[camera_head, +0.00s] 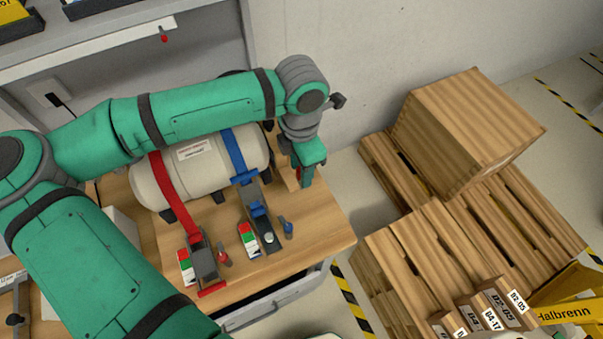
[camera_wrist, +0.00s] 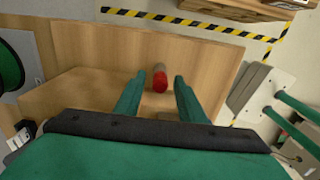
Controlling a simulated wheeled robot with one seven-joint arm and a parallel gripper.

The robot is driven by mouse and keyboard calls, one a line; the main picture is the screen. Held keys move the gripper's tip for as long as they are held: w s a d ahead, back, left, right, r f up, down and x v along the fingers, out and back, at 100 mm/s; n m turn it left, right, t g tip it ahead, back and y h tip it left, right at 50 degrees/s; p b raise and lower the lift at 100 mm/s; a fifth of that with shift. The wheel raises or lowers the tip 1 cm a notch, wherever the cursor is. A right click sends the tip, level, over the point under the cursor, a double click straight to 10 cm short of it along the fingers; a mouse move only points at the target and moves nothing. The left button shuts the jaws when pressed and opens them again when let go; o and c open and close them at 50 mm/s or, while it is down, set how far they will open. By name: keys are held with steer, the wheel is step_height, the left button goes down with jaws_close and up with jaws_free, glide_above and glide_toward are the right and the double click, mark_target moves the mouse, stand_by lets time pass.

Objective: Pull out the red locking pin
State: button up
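In the wrist view a short red cylinder with a pale grey-pink end (camera_wrist: 160,80) shows between my two green fingers. My gripper (camera_wrist: 159,77) is open, with a gap visible on both sides of the red piece. In the head view my gripper (camera_head: 306,178) points down at the right end of the cream tank, and a sliver of red shows by its fingers. A small red-and-grey pin-like piece (camera_head: 225,258) stands beside the red strap's buckle (camera_head: 204,262). I cannot tell which red piece is the locking pin.
The cream tank (camera_head: 180,178) lies on the wooden cart top (camera_head: 318,222) under a red strap (camera_head: 172,190) and a blue strap (camera_head: 235,155). A blue pin-like piece (camera_head: 287,228) stands near the blue strap's buckle. Pallets (camera_head: 395,245) and a wooden box (camera_head: 465,125) stand to the right.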

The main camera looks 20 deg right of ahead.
steer(key=shift+c, duration=0.2)
stand_by(0.5)
jaws_close()
steer(key=shift+r, duration=0.15)
steer(key=shift+r, duration=2.85)
